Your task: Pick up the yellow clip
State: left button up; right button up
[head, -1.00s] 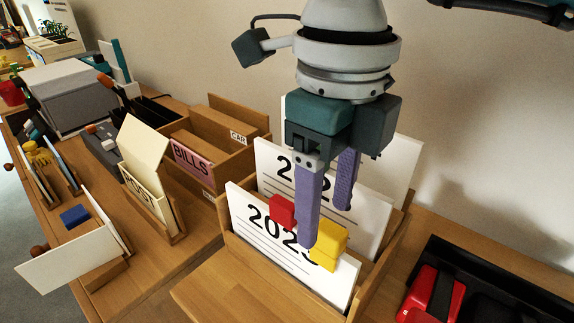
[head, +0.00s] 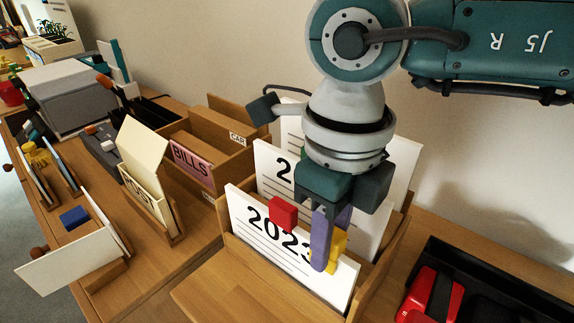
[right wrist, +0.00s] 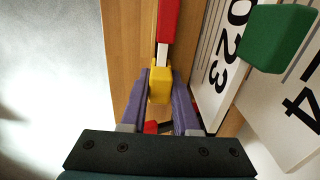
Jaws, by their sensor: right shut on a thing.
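The yellow clip (head: 340,243) is at the top edge of the front card marked 2023 (head: 247,217), partly hidden by a finger. My right gripper (head: 328,248) points down over it, with its purple fingers on either side. In the right wrist view the yellow clip (right wrist: 159,88) sits between the two fingers (right wrist: 160,78), which are closed against it. Whether the clip still grips the card cannot be told. My left gripper is not in view.
A red clip (head: 283,213) sits on the same card, just left of my gripper. A green clip (right wrist: 278,38) is on a card behind it. A black tray with a red item (head: 430,296) lies at right. A letter holder marked POST (head: 143,198) stands at left.

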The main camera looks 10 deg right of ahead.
grip_shut()
